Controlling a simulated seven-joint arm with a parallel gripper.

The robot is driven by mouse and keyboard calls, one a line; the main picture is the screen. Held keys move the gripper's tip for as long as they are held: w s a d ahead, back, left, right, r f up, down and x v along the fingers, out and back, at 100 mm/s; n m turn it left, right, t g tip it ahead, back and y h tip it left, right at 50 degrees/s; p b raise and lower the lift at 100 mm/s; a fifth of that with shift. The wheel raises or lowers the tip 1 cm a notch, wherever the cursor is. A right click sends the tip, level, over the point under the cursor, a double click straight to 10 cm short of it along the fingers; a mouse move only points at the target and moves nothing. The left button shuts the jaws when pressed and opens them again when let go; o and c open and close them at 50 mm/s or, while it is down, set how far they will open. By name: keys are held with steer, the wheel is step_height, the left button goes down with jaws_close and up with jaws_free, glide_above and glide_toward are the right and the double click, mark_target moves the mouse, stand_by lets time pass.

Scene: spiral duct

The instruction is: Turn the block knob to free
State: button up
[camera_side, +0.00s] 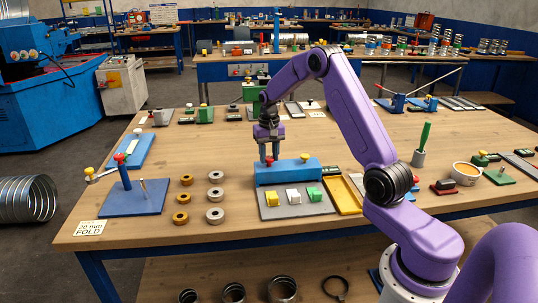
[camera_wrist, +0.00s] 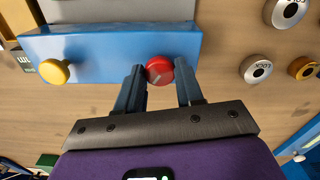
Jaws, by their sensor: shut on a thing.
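The blue block (camera_side: 290,172) stands on the table behind a grey tray. It has a red knob (camera_wrist: 159,69) and a yellow knob (camera_wrist: 54,71), which also shows in the side view (camera_side: 305,157). My gripper (camera_side: 269,158) points down at the left end of the block. In the wrist view my gripper (camera_wrist: 161,70) is shut on the red knob, one finger on each side. A pale mark shows on the knob's face. I cannot read any lock or free lettering on the block.
The grey tray (camera_side: 268,212) holds yellow, white and green pieces. Silver rings (camera_side: 215,196) and brass rings (camera_side: 181,198) lie left of it. A blue plate (camera_side: 135,208) with a red-knobbed crank stands further left. A yellow tray (camera_side: 342,197) lies to the right.

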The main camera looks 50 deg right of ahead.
mark_target(269, 157)
steer(key=n, duration=0.6)
steer(key=shift+n, duration=0.3)
stand_by(0.5)
steer(key=o, duration=1)
steer(key=shift+o, duration=0.2)
steer(key=shift+r, duration=0.1)
step_height(269, 157, up, 17)
steer(key=shift+r, duration=0.15)
